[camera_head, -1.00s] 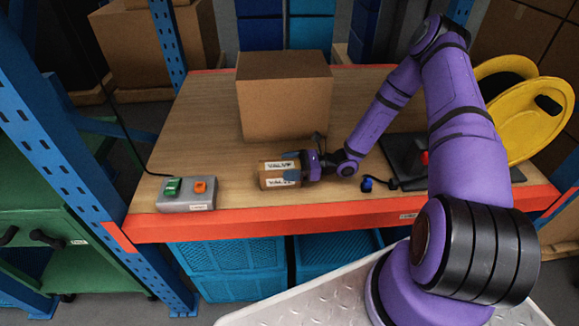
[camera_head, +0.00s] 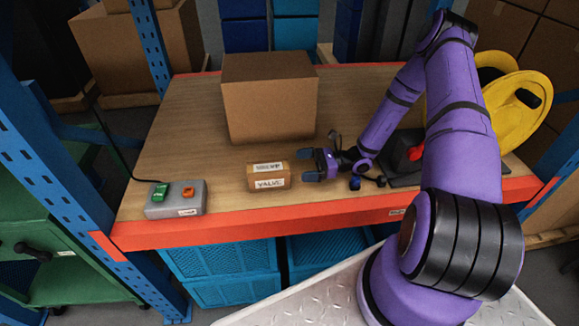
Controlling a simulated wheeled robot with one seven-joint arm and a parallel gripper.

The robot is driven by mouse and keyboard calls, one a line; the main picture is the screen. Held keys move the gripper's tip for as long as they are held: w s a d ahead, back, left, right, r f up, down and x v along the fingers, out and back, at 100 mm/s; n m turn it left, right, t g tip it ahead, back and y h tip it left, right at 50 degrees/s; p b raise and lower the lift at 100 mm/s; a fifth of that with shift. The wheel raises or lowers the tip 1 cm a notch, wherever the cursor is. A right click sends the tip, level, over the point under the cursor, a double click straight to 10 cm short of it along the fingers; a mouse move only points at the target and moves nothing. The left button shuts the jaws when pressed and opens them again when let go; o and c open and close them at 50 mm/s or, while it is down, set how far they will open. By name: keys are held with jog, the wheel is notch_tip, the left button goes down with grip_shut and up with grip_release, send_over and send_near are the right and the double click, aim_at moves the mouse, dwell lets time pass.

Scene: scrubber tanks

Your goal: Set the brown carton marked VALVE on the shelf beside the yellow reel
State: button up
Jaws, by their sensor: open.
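The small brown carton marked VALVE (camera_head: 269,176) sits on the wooden shelf (camera_head: 185,120), near its front edge, with white labels on its top and front. My gripper (camera_head: 311,164) is just right of the carton, jaws open, with a small gap between them; nothing shows in it. The yellow reel (camera_head: 512,110) stands at the right end of the shelf, partly hidden behind my purple arm.
A large plain carton (camera_head: 268,98) stands behind the VALVE carton. A grey control box (camera_head: 176,199) with green and orange buttons sits at the left front. A black base with a red knob (camera_head: 415,153) and a small blue plug (camera_head: 355,183) lie right of my gripper.

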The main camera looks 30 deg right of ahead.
jog(key=shift+v, duration=1.7)
jog(key=shift+c, duration=0.5)
